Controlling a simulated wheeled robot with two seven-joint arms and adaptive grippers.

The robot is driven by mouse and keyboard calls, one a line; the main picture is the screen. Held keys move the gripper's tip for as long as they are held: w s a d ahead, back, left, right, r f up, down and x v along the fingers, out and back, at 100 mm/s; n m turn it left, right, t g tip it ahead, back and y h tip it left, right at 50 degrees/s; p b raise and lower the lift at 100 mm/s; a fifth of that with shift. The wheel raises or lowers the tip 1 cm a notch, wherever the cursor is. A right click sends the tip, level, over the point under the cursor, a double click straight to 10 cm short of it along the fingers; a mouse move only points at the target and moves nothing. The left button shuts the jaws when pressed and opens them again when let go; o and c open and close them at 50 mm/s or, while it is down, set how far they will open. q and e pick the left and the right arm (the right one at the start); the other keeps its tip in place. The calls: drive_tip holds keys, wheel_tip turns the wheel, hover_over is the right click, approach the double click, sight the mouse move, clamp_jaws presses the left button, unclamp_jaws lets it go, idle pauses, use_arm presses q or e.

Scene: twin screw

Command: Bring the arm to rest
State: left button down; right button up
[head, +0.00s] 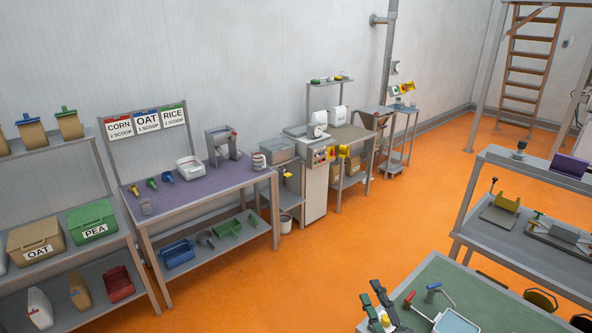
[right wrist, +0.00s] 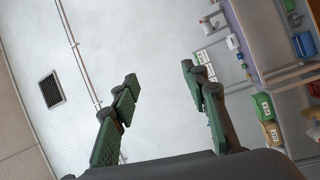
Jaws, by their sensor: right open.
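My right gripper (head: 371,292) shows at the bottom of the head view, over the near green-topped table (head: 450,275). In the right wrist view my right gripper (right wrist: 160,80) has its two dark green fingers spread apart, with nothing between them. Beyond the fingers is a pale wall, and the picture is tilted. The rest of the right arm is mostly cut off by the lower edge of the head view. My left gripper is in neither view.
A grey shelf unit (head: 490,232) stands at right. A purple-topped bench (head: 190,188) stands along the wall. The orange floor (head: 330,250) between them is clear.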

drive_tip(key=s+d+f+m+g+h, duration=0.3)
drive_tip(key=s+d+f+m+h, duration=0.15)
drive_tip(key=d+f+m, duration=0.35)
drive_tip(key=s+d+f+m+g+h, duration=0.35)
drive_tip(key=s+d+f, duration=0.2)
drive_tip(key=f, duration=0.55)
drive_tip(key=s+f+m+g+y, duration=0.1)
drive_tip(key=s+f+m+g, duration=0.2)
drive_tip(key=s+f+g, duration=0.55)
drive_tip(key=s+f+m+g, duration=0.1)
drive_tip(key=s+f+m, duration=0.4)
drive_tip(key=s, duration=0.9)
wheel_tip(320, 180, down, 35)
drive_tip(key=s+n+g+y+b, duration=0.1)
drive_tip(key=s+n+b, duration=0.1)
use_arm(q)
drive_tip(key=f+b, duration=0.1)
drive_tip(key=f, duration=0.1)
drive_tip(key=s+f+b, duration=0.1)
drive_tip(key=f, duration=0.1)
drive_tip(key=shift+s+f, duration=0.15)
use_arm(e)
drive_tip(key=s+f+g, duration=0.1)
drive_tip(key=s+f, duration=1.6)
drive_tip(key=s, duration=0.2)
drive_tip(key=shift+a+f, duration=0.15)
drive_tip(key=shift+f, duration=0.15)
